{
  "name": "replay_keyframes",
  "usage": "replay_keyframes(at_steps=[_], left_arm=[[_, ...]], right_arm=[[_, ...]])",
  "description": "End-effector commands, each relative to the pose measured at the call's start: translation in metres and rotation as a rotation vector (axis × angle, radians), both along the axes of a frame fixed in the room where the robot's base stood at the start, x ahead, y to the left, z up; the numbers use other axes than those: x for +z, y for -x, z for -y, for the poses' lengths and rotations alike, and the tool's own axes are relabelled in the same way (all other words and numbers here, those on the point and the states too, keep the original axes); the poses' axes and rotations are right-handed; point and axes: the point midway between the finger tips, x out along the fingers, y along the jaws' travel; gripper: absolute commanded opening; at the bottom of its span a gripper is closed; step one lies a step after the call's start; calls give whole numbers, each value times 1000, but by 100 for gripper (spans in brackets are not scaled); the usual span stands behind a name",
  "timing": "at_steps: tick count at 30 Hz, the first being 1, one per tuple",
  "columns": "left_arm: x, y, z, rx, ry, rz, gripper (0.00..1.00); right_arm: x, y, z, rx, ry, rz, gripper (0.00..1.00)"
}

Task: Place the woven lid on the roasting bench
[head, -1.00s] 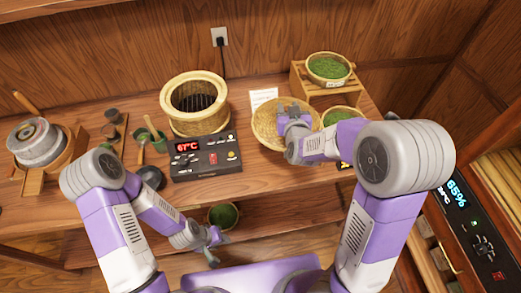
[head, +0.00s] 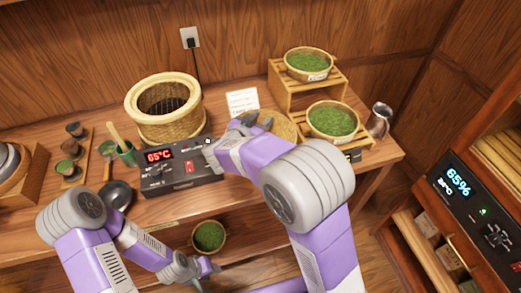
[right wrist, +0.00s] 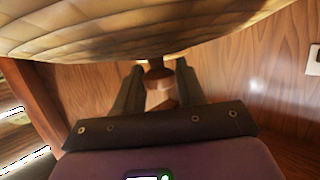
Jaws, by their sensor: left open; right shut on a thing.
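The woven lid (head: 286,127) is a round, tan disc in the head view, right of the roaster basket and partly hidden by my right gripper (head: 250,122). In the right wrist view the lid (right wrist: 150,32) fills the top edge, and its brown knob (right wrist: 158,72) sits between the fingers of my right gripper (right wrist: 158,85), which is shut on it. I cannot tell whether the lid touches the wooden roasting bench (head: 378,155). My left gripper (head: 207,269) is open and empty, low in front of the bench.
The woven roaster basket (head: 185,125) stands open behind the control box (head: 210,172). A green-filled basket (head: 333,120) and a wooden riser (head: 275,98) stand close right of the lid. A metal jug (head: 379,121) is further right. A card (head: 243,101) stands behind the lid.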

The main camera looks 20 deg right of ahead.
Motion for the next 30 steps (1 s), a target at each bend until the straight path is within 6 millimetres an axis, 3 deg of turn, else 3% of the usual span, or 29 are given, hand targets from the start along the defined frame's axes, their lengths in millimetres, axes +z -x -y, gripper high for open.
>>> replay_keyframes(at_steps=[3,10,16,29,30], left_arm=[[-14,0,0,0,0,0,43],[-24,0,0,0,0,0,43],[-42,0,0,0,0,0,43],[-41,0,0,0,0,0,43],[-41,0,0,0,0,0,43]], right_arm=[[-26,0,0,0,2,-2,0],[-49,0,0,3,1,-1,0],[-83,0,0,2,2,0,0],[-89,0,0,2,0,0,0],[-89,0,0,2,-2,0,42]])
